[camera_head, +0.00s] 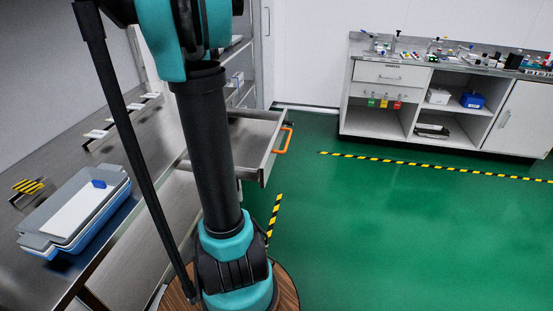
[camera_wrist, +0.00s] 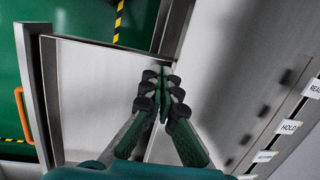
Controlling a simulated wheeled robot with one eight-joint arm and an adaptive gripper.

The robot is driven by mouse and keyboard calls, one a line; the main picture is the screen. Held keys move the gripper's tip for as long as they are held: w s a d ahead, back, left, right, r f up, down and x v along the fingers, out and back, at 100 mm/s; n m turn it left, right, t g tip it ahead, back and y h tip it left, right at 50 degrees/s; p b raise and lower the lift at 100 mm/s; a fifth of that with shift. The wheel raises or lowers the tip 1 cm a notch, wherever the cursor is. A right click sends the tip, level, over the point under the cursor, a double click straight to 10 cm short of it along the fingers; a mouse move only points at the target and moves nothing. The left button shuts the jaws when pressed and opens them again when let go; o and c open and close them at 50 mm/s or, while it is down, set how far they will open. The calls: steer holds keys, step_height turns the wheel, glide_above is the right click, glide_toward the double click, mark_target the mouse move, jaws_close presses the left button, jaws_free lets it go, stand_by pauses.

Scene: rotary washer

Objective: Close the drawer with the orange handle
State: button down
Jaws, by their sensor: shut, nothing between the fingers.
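The drawer (camera_head: 250,135) with the orange handle (camera_head: 283,140) is pulled out from under the steel counter (camera_head: 150,130), left of the middle in the head view. My arm hides part of it there. In the wrist view the open drawer (camera_wrist: 95,85) lies below my gripper, with the orange handle (camera_wrist: 22,115) at the far left edge. My gripper (camera_wrist: 164,72) is shut and empty. It is above the drawer's inner side, near the counter edge, and apart from the handle. I cannot tell whether the fingertips touch the drawer.
Labels (camera_wrist: 290,127) line the counter at the right of the wrist view. A white cabinet (camera_head: 380,95) stands at the back right. The green floor (camera_head: 400,220) is clear, with yellow-black tape.

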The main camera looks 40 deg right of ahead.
steer(key=s+d+f+m+t, duration=0.2)
steer(key=s+d+f+m, duration=0.2)
steer(key=s+d+m, duration=0.7)
steer(key=s+d+f+m+t, duration=0.1)
steer(key=s+d+f+m, duration=0.3)
steer(key=s+d+m, duration=0.75)
steer(key=w+f+n, duration=0.4)
steer(key=w+f, duration=0.1)
steer(key=f, duration=0.4)
steer(key=shift+f, duration=0.1)
steer(key=w+a, duration=0.5)
steer(key=w, duration=0.3)
steer(key=w+a, duration=0.6)
steer(key=w, duration=0.3)
steer(key=w+a, duration=0.6)
steer(key=w, duration=0.2)
steer(key=shift+w, duration=0.25)
